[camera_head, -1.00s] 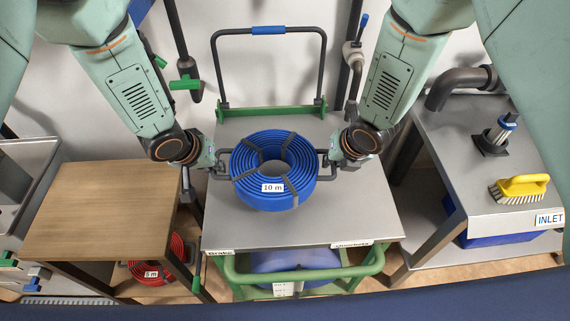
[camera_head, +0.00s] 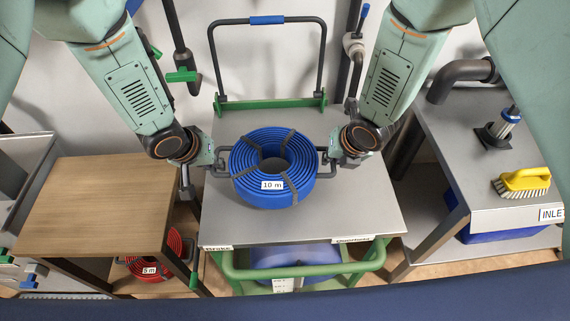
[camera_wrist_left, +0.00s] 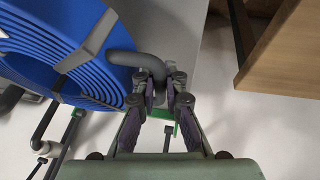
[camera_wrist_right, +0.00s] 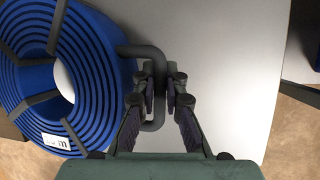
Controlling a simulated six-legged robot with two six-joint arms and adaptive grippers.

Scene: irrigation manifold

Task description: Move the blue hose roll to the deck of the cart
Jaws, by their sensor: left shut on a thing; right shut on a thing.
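The blue hose roll (camera_head: 248,184), labelled "10 m" and bound with dark straps, lies flat over the middle of the grey cart deck (camera_head: 355,215). I cannot tell whether its underside touches the deck. My left gripper (camera_head: 213,163) is shut on the dark handle at the roll's left side; the left wrist view shows this grip (camera_wrist_left: 158,88). My right gripper (camera_head: 331,160) is shut on the handle at its right side, and the right wrist view shows that grip (camera_wrist_right: 160,85). Part of the deck is hidden under the roll.
The cart's upright handle (camera_head: 212,65) and green rear bar (camera_head: 285,106) stand behind the roll. A wooden table (camera_head: 95,205) is at left, with a red "5 m" hose roll (camera_head: 150,268) below. A bench with a yellow brush (camera_head: 524,180) is at right. The deck's front is clear.

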